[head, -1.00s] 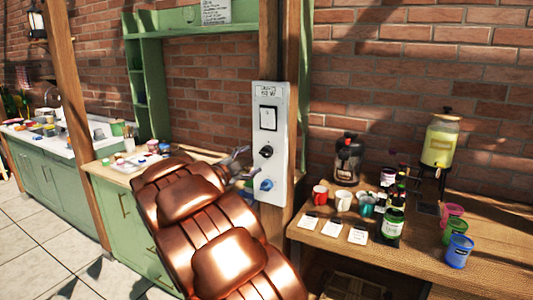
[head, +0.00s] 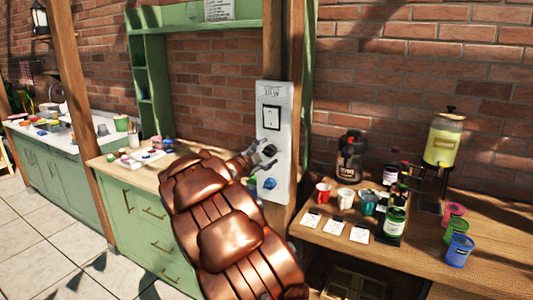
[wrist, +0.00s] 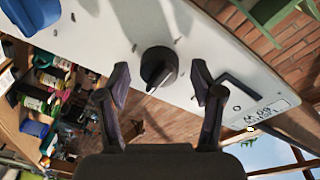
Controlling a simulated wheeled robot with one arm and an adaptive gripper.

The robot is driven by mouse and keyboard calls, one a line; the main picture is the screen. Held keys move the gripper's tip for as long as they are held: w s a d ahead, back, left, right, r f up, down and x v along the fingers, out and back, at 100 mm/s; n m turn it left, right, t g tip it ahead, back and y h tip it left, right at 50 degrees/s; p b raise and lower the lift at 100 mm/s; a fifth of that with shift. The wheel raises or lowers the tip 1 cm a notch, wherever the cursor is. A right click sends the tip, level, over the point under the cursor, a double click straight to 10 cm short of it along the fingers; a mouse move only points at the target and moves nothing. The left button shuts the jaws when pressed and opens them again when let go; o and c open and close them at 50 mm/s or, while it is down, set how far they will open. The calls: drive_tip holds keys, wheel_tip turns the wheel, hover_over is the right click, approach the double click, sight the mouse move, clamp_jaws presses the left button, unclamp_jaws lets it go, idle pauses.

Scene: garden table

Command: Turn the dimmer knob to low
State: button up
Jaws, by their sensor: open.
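The dimmer knob (wrist: 158,68) is a black round knob with a light pointer line, on a white control panel (head: 273,185). In the wrist view it lies between the tips of my open gripper (wrist: 160,85), one finger on each side, with a gap showing on both sides. I cannot tell how far the fingertips are from the panel face. In the head view my gripper (head: 252,158) is at the panel's left edge and partly covers the black knob (head: 269,151).
A rocker switch (head: 271,118) sits above the black knob and a blue knob (head: 269,183) below it. A wooden table (head: 350,247) at right holds mugs, bottles, cups and a drink dispenser (head: 442,140). The panel is on a wooden post.

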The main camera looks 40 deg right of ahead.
drive_tip(key=c, duration=1.1)
drive_tip(key=shift+c, duration=0.2)
drive_tip(key=shift+n, duration=0.6)
drive_tip(key=o, duration=1.1)
drive_tip(key=shift+o, duration=0.2)
drive_tip(key=s+a, duration=0.2)
drive_tip(key=a, duration=1)
drive_tip(key=shift+f, duration=0.15)
